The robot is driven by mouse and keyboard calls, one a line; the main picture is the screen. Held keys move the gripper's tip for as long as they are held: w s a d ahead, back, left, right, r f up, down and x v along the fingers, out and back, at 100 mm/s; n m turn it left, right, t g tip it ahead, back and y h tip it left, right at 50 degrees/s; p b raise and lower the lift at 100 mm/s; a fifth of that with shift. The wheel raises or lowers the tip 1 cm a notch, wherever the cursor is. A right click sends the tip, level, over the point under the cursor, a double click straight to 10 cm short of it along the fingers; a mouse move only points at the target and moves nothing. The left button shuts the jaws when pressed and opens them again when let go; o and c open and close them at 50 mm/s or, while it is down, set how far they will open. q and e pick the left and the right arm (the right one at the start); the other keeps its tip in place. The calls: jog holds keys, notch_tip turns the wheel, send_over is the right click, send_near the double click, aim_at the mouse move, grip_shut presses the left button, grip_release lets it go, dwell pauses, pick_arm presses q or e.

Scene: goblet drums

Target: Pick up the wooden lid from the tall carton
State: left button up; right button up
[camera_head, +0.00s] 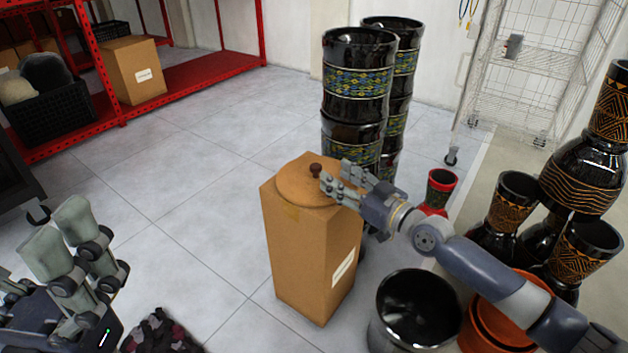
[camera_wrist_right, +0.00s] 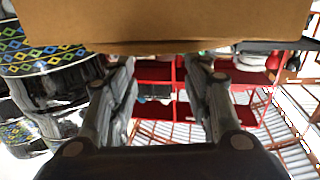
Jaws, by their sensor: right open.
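The tall brown carton (camera_head: 307,255) stands upright on the floor. The round wooden lid (camera_head: 298,187) lies flat on its top, with a dark red-brown knob (camera_head: 315,170) standing up. My right gripper (camera_head: 333,176) is open and empty over the lid's right side, its fingertips close to the knob; I cannot tell whether they touch it. In the right wrist view the open fingers (camera_wrist_right: 158,72) have nothing between them, and a broad brown surface, lid or carton, fills the top. My left gripper (camera_head: 60,236) is at the lower left, fingers apart and empty, far from the carton.
Tall stacked black drums (camera_head: 356,90) stand just behind the carton. A black bucket (camera_head: 415,310), orange pots (camera_head: 490,325) and goblet drums (camera_head: 515,205) crowd the right. Red shelving (camera_head: 190,82) lines the back left. The tiled floor left of the carton is clear.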

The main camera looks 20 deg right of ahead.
aim_at(320, 168)
jog(key=shift+a+b+x, duration=0.15)
jog(key=shift+b+x, duration=0.2)
jog(key=shift+x, duration=1.55)
jog(key=shift+a+b+x, duration=0.15)
jog(key=shift+b+x, duration=0.15)
jog(key=shift+x, duration=1.6)
jog(key=shift+s, duration=0.2)
grip_shut()
